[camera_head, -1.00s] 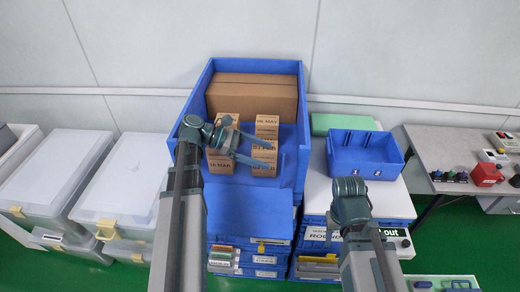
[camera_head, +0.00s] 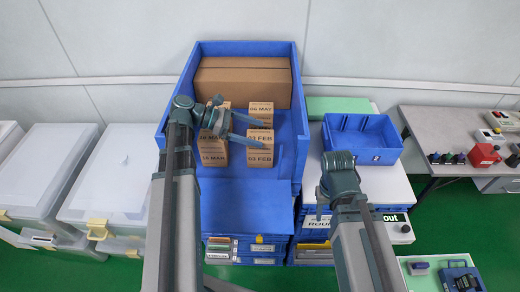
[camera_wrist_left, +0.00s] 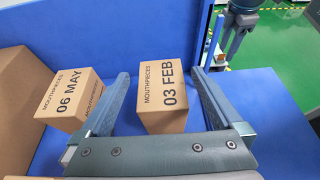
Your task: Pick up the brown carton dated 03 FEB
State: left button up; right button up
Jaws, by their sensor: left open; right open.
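The brown carton dated 03 FEB (camera_head: 259,157) stands upright in the blue bin, in the front right of the carton group. In the left wrist view this carton (camera_wrist_left: 163,112) shows its date label between the two fingers. My left gripper (camera_head: 263,133) is open and reaches in from the left above the cartons; its fingers (camera_wrist_left: 160,78) lie to either side of the carton in the wrist view. I cannot tell how far they are from its sides. My right arm is raised at the right; its gripper fingers cannot be made out.
The 06 MAY carton (camera_head: 261,111) stands behind, and a 16 MAR carton (camera_head: 212,157) to the left. A large brown box (camera_head: 243,82) fills the bin's back. The blue bin's (camera_head: 299,130) right wall is close by. An empty blue tote (camera_head: 362,155) stands further right.

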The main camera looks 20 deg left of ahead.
aim_at(267, 137)
pick_arm(q)
jog(key=b+x, duration=0.2)
jog(key=x, duration=0.3)
jog(key=shift+d+f, duration=0.1)
jog(key=shift+d, duration=0.1)
jog(key=shift+w+d, duration=0.15)
jog(key=shift+d, duration=0.2)
grip_shut()
